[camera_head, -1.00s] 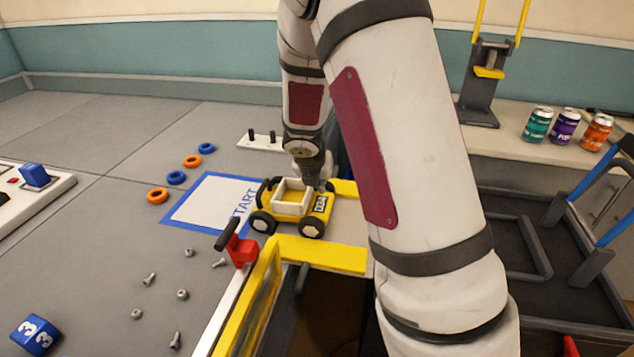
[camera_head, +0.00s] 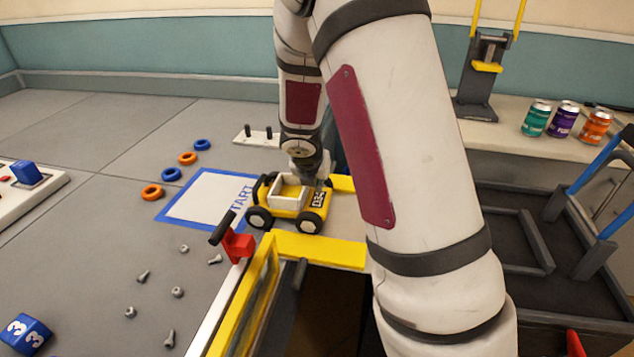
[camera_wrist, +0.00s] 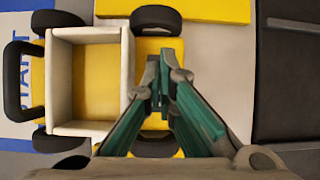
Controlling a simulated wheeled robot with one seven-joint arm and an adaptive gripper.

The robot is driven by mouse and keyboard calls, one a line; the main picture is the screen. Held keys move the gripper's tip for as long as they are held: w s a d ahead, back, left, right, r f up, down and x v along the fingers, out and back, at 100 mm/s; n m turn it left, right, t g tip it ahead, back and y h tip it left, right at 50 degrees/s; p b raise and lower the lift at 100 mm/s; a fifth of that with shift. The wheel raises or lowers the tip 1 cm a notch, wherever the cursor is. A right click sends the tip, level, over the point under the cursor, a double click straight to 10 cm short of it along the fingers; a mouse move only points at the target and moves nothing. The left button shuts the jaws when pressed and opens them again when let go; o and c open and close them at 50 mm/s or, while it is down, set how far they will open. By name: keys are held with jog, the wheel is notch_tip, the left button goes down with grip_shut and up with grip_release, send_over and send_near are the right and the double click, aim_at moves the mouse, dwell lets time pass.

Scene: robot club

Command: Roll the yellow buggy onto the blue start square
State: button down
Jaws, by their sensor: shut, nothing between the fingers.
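The yellow buggy (camera_head: 289,203) stands upright on dark wheels, with a white open box on top and a dark handle at its left end. It is at the right side of the start square (camera_head: 207,197), a white sheet with a blue border and the word START. The handle end appears to overlap the square; the border beneath is hidden. My gripper (camera_wrist: 160,78) is shut and empty, pointing down at the buggy's right end beside the white box. In the head view its tips are hard to make out. Whether it touches the buggy, I cannot tell.
A red clamp (camera_head: 237,245) and a yellow frame (camera_head: 318,250) stand just in front of the buggy. Loose screws and nuts lie at front left. Orange and blue rings (camera_head: 171,174) lie beyond the square. A pegged white board (camera_head: 257,136) is behind. Table between is clear.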

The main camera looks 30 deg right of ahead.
aim_at(319, 198)
jog(key=shift+f, duration=0.1)
dwell(0.6)
jog(key=shift+f+b, duration=1.3)
jog(key=shift+b, duration=0.05)
jog(key=shift+s+f, duration=0.15)
jog(key=shift+f, duration=0.1)
jog(key=shift+s+f+b, duration=0.1)
jog(key=shift+f+b, duration=0.05)
jog(key=shift+b, duration=0.15)
jog(key=shift+s, duration=0.2)
jog(key=shift+s+a, duration=0.15)
jog(key=shift+s, duration=0.05)
jog(key=shift+w+a, duration=0.1)
jog(key=shift+w, duration=0.05)
